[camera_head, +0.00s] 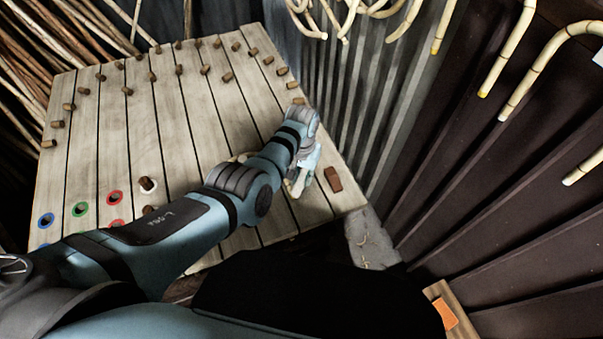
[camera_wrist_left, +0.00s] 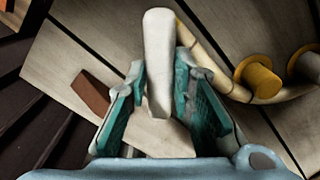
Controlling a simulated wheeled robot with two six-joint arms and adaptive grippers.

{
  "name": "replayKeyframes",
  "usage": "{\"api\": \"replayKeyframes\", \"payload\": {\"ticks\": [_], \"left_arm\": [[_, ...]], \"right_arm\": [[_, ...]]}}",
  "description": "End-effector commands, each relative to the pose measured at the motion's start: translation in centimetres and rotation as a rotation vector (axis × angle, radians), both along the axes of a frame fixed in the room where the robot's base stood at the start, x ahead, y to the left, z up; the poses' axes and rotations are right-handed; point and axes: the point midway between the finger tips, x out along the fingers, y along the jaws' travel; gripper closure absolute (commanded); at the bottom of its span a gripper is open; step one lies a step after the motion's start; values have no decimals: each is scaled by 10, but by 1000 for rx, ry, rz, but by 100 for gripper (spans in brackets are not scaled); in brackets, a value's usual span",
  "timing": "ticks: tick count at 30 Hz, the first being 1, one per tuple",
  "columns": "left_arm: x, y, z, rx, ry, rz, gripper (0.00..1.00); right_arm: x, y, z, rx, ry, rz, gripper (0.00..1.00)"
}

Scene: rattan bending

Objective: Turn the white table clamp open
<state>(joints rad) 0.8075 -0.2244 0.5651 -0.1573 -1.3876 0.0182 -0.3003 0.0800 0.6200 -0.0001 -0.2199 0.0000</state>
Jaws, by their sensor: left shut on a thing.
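The white table clamp shows in the left wrist view as a long, pale, rounded lever (camera_wrist_left: 158,45) standing up between my fingers. My left gripper (camera_wrist_left: 158,80) has its teal-padded fingers on both sides of the lever and is shut on it. In the head view my left gripper (camera_head: 305,175) is over the right front part of the slatted wooden table (camera_head: 315,207). My wrist hides most of the clamp there. My right gripper is not in view.
A reddish-brown block (camera_head: 333,179) lies just right of my left gripper. In the left wrist view a bent rattan cane (camera_wrist_left: 203,50) runs past a yellow peg (camera_wrist_left: 258,78). Several brown pegs stand across the table. Rattan canes (camera_head: 545,65) hang on the dark right wall.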

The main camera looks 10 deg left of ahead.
Motion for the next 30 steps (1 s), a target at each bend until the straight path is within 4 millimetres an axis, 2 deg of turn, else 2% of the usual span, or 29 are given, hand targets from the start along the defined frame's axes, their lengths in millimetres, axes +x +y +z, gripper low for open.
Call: {"api": "replayKeyframes", "payload": {"ticks": [18,30], "left_arm": [[-1,-1,-1,-2,2,556,100],[-1,-1,-1,-1,3,753,100]], "right_arm": [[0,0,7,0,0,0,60],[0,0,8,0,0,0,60]]}}
